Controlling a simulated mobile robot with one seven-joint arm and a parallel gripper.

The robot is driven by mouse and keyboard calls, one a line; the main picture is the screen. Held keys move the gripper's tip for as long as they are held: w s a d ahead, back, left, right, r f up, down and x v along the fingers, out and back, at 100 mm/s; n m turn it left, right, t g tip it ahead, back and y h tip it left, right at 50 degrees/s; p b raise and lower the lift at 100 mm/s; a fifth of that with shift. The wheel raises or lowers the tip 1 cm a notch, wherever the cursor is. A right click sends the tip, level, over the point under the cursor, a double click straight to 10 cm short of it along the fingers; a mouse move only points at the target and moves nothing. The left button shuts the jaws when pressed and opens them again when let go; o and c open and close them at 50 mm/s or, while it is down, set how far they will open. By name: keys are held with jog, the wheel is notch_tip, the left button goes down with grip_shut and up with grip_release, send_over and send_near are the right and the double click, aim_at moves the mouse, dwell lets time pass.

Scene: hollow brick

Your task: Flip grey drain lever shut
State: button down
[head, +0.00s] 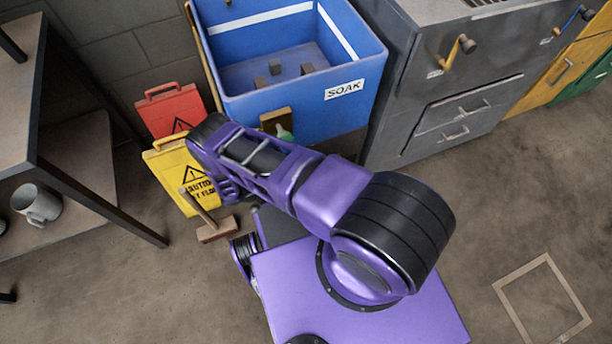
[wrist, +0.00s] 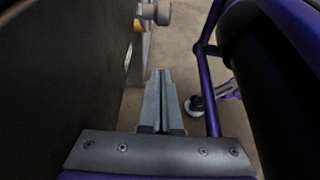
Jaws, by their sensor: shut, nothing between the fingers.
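My gripper (wrist: 160,128) shows in the wrist view with its two grey fingers together and nothing between them. In the head view my purple arm reaches toward the blue tub, and I cannot make out the fingers there. A grey round knob (wrist: 157,12) shows at the top of the wrist view, beyond the fingertips and apart from them. An orange-yellow part (wrist: 138,25) is beside it. I cannot tell whether this knob is the grey drain lever. In the head view, no lever is clearly grey.
A dark surface (wrist: 60,75) is close left of the fingers. The blue SOAK tub (head: 235,103) stands beside a grey cabinet (head: 400,120) with a yellow lever (head: 450,55) and a blue lever (head: 570,22). A yellow caution sign (head: 178,172) and brush (head: 216,230) are near my arm.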

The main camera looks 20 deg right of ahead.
jog(key=x, duration=0.9)
jog(key=shift+r, duration=2)
jog(key=shift+r, duration=0.1)
jog(key=shift+d+r+y+p, duration=0.15)
jog(key=shift+r+y+p, duration=0.1)
jog(key=shift+y+p, duration=0.2)
